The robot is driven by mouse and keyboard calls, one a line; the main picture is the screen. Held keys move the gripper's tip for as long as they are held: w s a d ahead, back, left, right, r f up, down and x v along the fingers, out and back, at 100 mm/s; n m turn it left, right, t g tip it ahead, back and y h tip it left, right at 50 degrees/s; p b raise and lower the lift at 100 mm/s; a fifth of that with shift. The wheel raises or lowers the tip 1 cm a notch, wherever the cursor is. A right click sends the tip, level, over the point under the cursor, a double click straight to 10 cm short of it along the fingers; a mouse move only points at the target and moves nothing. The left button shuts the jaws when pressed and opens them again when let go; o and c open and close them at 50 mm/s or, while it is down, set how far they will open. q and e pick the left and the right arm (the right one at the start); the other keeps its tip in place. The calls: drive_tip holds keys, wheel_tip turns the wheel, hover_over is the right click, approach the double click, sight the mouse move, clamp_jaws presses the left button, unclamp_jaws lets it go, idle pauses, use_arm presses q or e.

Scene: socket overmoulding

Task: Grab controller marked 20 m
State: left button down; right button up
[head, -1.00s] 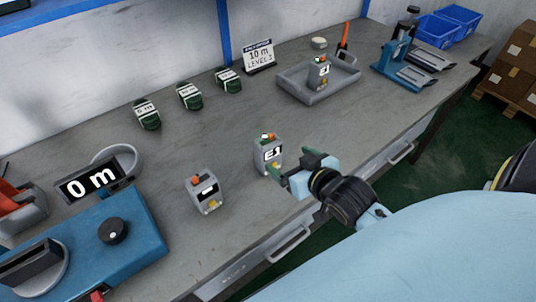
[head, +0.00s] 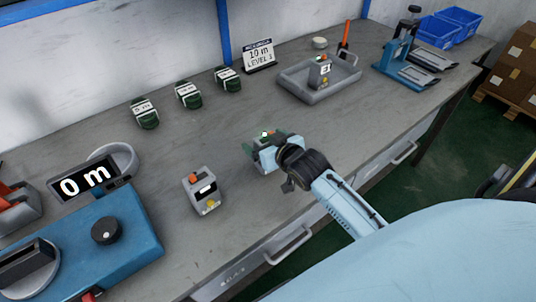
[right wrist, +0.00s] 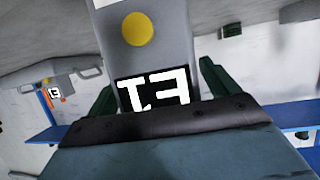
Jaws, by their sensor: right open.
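No label reading 20 m is legible in either view. In the right wrist view this controller (right wrist: 150,60) shows a yellow button and a black label, upside down, seemingly E1. It lies between the two green fingers, which are open around it with no clear grip. A second grey controller (head: 203,190) with an orange knob stands to the left; its label is too small to read. My left gripper is out of view.
A blue unit (head: 130,235) with a 0 m display (head: 90,180) is at left. Several dark green labelled pieces (head: 188,95), a 10 m LEVEL sign (head: 258,54) and a grey tray (head: 300,93) holding another controller (head: 320,70) stand behind. A blue press (head: 398,60) is farther right.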

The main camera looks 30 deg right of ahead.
drive_tip(key=shift+w, duration=0.15)
drive_tip(key=c, duration=1.1)
drive_tip(key=shift+r, duration=0.1)
